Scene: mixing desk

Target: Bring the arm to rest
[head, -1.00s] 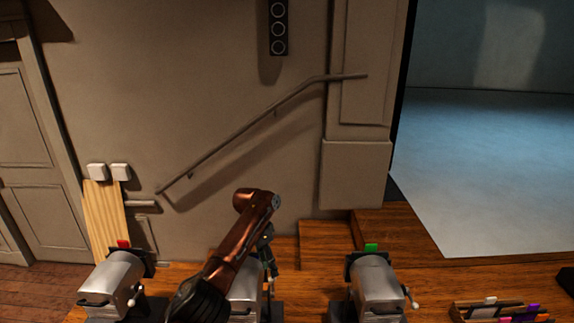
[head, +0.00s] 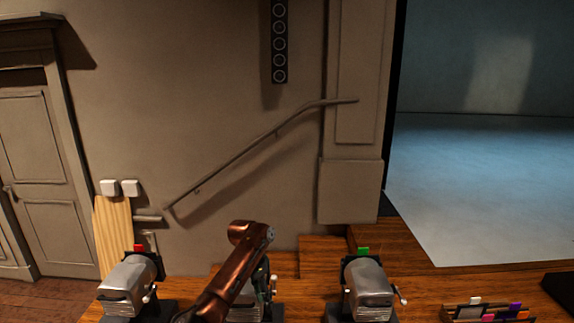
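My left arm (head: 232,275), copper-coloured, rises from the bottom edge at the middle of the head view and bends at its top. The dark part just right of it seems to be my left gripper (head: 263,281). It is small and mostly hidden behind the arm, in front of the middle silver device. I cannot tell whether its fingers are open or shut, and I see nothing clearly held. My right gripper does not show.
Silver devices stand on the wooden desk: one with a red tab (head: 129,285) at left, one with a green tab (head: 367,285) at right, and a middle one (head: 245,306) partly covered by my arm. A compartmented holder (head: 462,313) with coloured pieces sits at lower right.

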